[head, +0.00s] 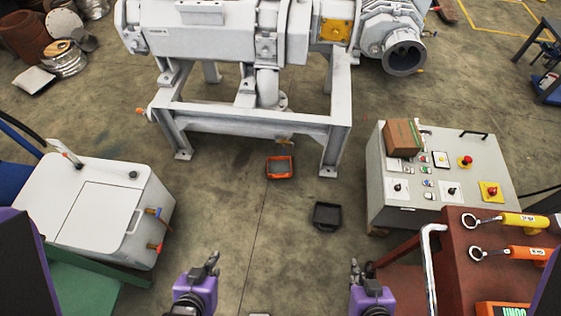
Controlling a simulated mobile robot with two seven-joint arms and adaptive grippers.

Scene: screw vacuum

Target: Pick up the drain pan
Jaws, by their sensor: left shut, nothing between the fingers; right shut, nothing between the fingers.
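Two small open pans lie on the floor, and I cannot tell which one is the drain pan. An orange-rimmed pan (280,175) lies under the front of the pump's frame, below a small valve. A black pan (327,226) lies nearer to me and to the right, clear of the frame. My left gripper (212,260) is shut and empty at the bottom of the view, left of both pans. My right gripper (355,266) is shut and empty, nearer to me than the black pan and right of it. Neither gripper touches a pan.
The grey vacuum pump (215,28) stands on a steel frame (240,117) ahead. A white cabinet (85,205) stands left. A control box (440,180) with a cardboard box (403,138) stands right, behind a red bench (480,275) with wrenches. The floor between is clear.

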